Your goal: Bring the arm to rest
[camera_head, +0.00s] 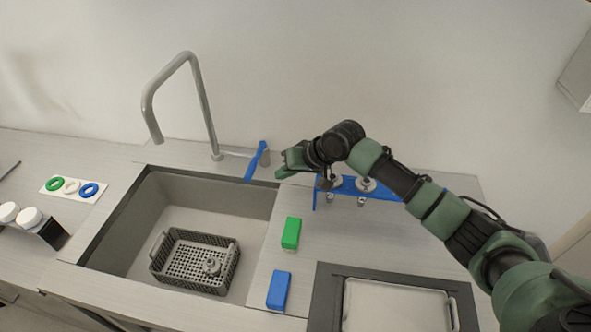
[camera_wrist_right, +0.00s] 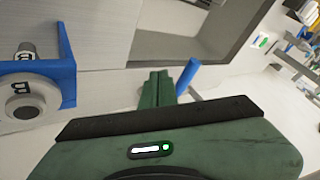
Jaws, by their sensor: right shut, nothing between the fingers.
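My right arm comes in from the right in the head view. Its green gripper (camera_head: 286,163) is over the counter at the back right corner of the sink, next to the blue-handled tool. In the right wrist view the gripper's green fingers (camera_wrist_right: 156,86) are together with nothing between them. My left gripper is not in either view.
The sink (camera_head: 150,210) holds a grey basket (camera_head: 205,280) with a small metal part. A blue rack (camera_head: 320,195) stands right of the gripper and also shows in the wrist view (camera_wrist_right: 66,62). Green (camera_head: 291,233) and blue (camera_head: 279,290) blocks lie on the counter. A tall faucet (camera_head: 204,105) rises behind the sink.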

